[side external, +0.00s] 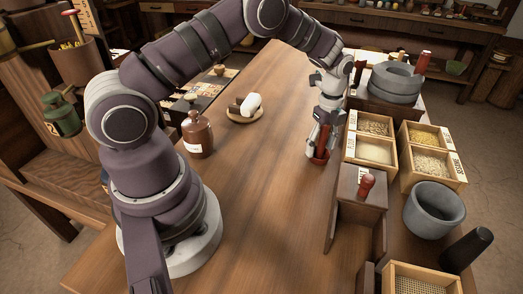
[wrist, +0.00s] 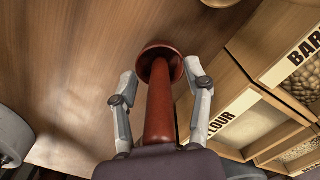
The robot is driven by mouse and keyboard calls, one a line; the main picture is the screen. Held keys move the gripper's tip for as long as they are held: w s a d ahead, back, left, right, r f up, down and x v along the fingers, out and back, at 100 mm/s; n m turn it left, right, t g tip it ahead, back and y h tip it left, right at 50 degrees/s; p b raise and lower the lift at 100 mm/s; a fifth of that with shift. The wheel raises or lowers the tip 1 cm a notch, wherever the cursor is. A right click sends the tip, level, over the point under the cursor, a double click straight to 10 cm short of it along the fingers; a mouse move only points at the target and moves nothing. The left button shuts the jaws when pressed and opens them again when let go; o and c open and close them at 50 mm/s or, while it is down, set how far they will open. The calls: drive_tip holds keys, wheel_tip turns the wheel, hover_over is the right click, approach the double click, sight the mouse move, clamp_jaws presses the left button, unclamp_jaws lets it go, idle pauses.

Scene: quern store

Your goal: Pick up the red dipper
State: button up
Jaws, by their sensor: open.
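The red dipper (side external: 320,158) stands on the wooden table beside the sample boxes. In the wrist view, its long red-brown handle (wrist: 160,110) runs up between my fingers towards my palm, and its wider round end rests on the table beyond the fingertips. My gripper (side external: 321,147) is pointed down over the dipper. In the wrist view, the fingers of my gripper (wrist: 162,82) are open, one on each side of the handle, with a visible gap on both sides. The handle's top is hidden by the gripper body.
Wooden boxes of flour (side external: 375,152) and grain (side external: 432,163) stand close to the right. A small wooden stand with a red knob (side external: 367,185) is nearer. The stone quern (side external: 395,82) is behind.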

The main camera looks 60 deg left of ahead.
drive_tip(key=shift+c, duration=0.4)
clamp_jaws()
drive_tip(key=shift+r, duration=0.15)
